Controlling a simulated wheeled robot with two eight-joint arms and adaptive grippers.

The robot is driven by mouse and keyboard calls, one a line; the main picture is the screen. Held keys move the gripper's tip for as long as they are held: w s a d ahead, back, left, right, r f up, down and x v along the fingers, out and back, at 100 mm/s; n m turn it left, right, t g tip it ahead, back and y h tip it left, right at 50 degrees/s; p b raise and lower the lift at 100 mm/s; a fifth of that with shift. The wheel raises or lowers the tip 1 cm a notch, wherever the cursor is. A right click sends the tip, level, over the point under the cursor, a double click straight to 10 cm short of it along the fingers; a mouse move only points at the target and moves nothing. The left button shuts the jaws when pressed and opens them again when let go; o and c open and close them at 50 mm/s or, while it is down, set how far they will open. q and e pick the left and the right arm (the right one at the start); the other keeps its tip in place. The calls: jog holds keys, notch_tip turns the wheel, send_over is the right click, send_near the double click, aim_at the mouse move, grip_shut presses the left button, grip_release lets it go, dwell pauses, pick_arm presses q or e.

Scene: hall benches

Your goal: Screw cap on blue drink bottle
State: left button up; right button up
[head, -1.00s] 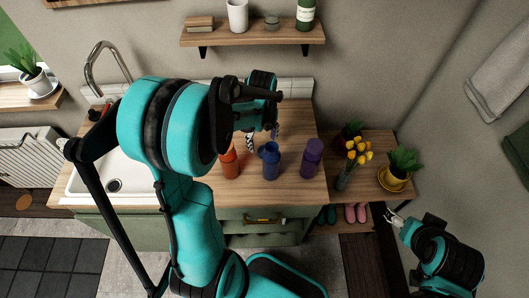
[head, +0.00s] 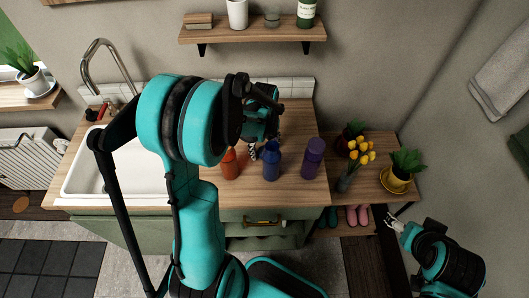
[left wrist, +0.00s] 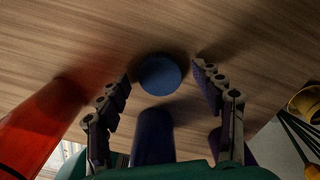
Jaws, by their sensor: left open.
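The blue drink bottle (head: 270,162) stands upright on the counter between an orange-red bottle (head: 230,163) and a purple bottle (head: 312,158). In the left wrist view a round blue cap (left wrist: 160,75) appears to lie flat on the wood, just beyond the dark blue bottle (left wrist: 153,138). My left gripper (left wrist: 161,73) is open, its fingers on either side of the cap and apart from it. In the head view the left gripper is partly hidden by my arm, and the cap cannot be made out. My right gripper (head: 396,224) hangs at the lower right, away from the counter, apparently empty.
The neighbouring bottles stand close on both sides; the orange-red one also shows in the left wrist view (left wrist: 40,125). A sink (head: 105,175) lies to the left. Yellow tulips (head: 361,152) and a potted plant (head: 402,168) stand at the right. A shelf (head: 250,35) hangs above.

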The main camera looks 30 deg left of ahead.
pick_arm(q)
jog(key=shift+c, duration=0.4)
jog(key=c, duration=0.7)
jog(key=shift+c, duration=0.2)
notch_tip(320, 180, up, 10)
jog(key=p, duration=0.3)
jog(key=shift+p, duration=0.4)
